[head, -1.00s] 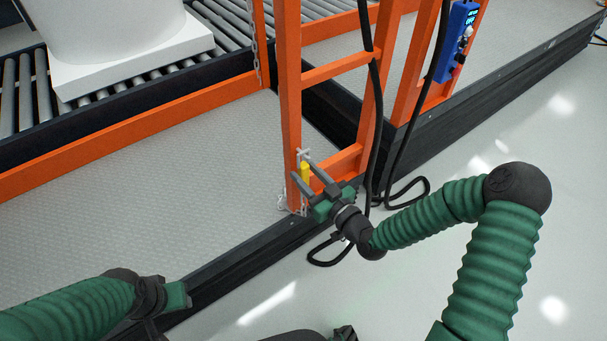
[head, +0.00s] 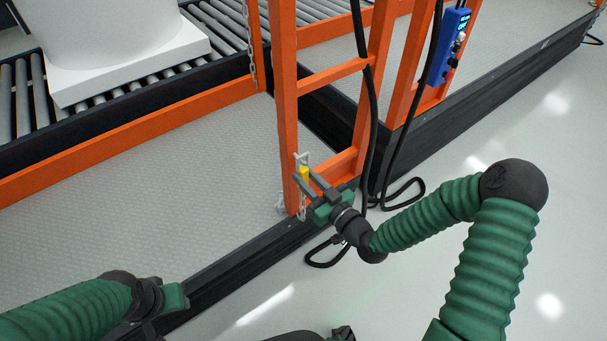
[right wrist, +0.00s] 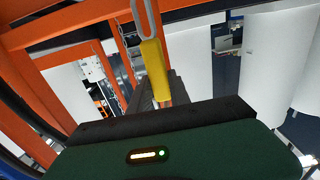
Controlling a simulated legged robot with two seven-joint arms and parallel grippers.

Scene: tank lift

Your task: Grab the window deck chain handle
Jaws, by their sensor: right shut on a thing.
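The yellow chain handle (head: 304,172) hangs by the orange post, with a grey metal loop above it. My right gripper (head: 306,181) is shut on the handle, its dark fingers on either side. In the right wrist view the yellow handle (right wrist: 154,68) rises from between the fingers, with the grey loop (right wrist: 145,18) at its top. The fingers partly hide its lower end. My left gripper (head: 176,298) is at the lower left, far from the handle; its fingers do not show clearly.
The orange frame (head: 285,100) stands beside the handle, and a chain (head: 302,207) hangs below. Black cables (head: 372,130) hang just right of it. A blue control box (head: 449,45) is farther right. The grey deck (head: 170,190) is clear; a white tank (head: 120,30) rests on rollers.

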